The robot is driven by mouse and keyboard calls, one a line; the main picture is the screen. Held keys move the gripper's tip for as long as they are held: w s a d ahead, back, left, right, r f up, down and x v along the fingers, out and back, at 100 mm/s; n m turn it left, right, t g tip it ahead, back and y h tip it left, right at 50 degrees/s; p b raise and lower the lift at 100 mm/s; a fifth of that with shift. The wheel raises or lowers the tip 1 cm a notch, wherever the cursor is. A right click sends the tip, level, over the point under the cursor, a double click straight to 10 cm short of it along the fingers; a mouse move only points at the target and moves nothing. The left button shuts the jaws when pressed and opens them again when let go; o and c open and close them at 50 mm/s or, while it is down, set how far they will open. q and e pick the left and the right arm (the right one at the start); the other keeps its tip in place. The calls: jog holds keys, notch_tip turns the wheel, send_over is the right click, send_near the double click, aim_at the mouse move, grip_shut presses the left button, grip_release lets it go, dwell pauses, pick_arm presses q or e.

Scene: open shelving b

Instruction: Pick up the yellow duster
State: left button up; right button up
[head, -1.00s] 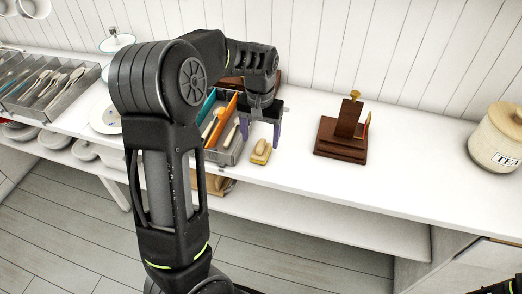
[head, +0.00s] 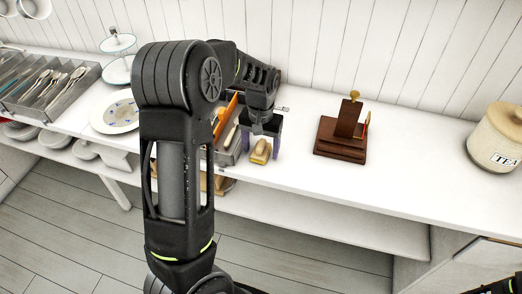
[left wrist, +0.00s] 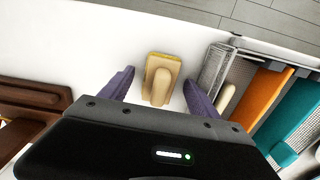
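The yellow duster (head: 260,152) lies on the white counter, a small block with a yellow base and a pale wooden grip on top. It also shows in the left wrist view (left wrist: 159,82), between the fingertips and a little beyond them. My left gripper (head: 262,148) is above the duster, pointing down, with its purple fingers spread. In the left wrist view my left gripper (left wrist: 158,84) is open with a finger on each side of the duster and gaps between. My right gripper is not in view; only a dark bit of arm shows at the bottom right corner.
A TEA jar (head: 497,138) is far right. The counter between stand and jar is clear.

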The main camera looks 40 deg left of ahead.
aim_at(261, 143)
pick_arm(q)
jog(key=c, duration=1.5)
notch_tip(261, 143, up, 10)
dwell(0.4)
